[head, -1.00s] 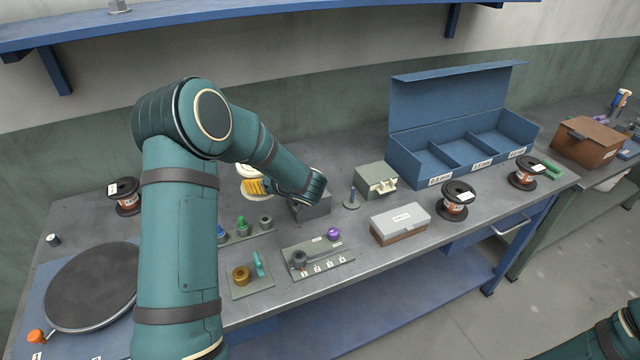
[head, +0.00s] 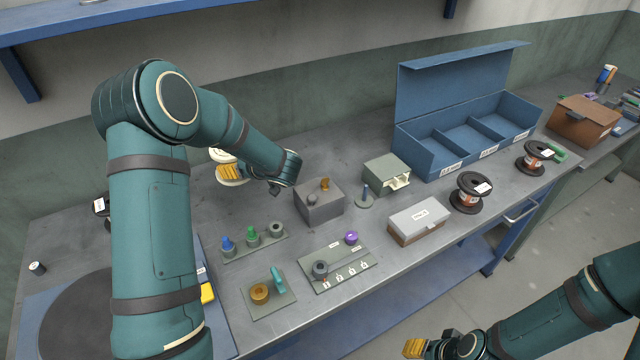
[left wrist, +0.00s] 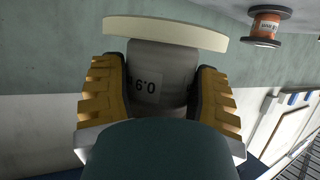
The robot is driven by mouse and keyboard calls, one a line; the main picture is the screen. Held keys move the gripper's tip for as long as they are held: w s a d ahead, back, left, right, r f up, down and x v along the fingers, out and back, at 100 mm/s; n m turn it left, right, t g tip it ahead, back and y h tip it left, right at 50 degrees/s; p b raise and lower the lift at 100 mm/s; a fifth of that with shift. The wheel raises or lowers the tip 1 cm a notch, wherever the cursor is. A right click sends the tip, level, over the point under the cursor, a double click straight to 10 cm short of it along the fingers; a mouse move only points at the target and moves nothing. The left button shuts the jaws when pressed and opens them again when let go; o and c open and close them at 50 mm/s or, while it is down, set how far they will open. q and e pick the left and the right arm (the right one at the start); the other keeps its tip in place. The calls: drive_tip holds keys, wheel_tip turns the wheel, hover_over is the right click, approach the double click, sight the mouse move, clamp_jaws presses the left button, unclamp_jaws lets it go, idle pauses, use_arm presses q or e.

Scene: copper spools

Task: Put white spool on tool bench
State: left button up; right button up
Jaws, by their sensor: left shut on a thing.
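My left gripper (head: 231,172) is shut on the white spool (head: 222,156), near the back of the grey bench (head: 190,225). Its yellow fingers clasp the spool between its two pale flanges. In the left wrist view the white spool (left wrist: 160,88) sits between both fingers, with an upside-down label and a cream flange (left wrist: 165,33) at the top. The spool looks held off the surface. My right gripper (head: 425,347) is low at the bottom edge, in front of the bench, and too partly seen to judge. A second bench (head: 626,158) at the right carries tools.
A grey block (head: 320,203), a small green-grey box (head: 387,174) and a lidded case (head: 421,222) stand mid-bench. The blue open bin (head: 415,149) is behind. Dark spools (head: 470,192) stand right. A brown box (head: 582,121) is on the second bench.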

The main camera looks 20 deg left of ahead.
use_arm(q)
wheel_tip(320, 180, down, 10)
drive_tip(key=shift+b, duration=1)
use_arm(e)
drive_tip(key=shift+s+f, duration=0.15)
drive_tip(key=shift+f, duration=0.35)
drive_tip(key=shift+s+f, duration=0.15)
drive_tip(key=shift+f, duration=0.35)
use_arm(q)
drive_tip(key=shift+r, duration=0.1)
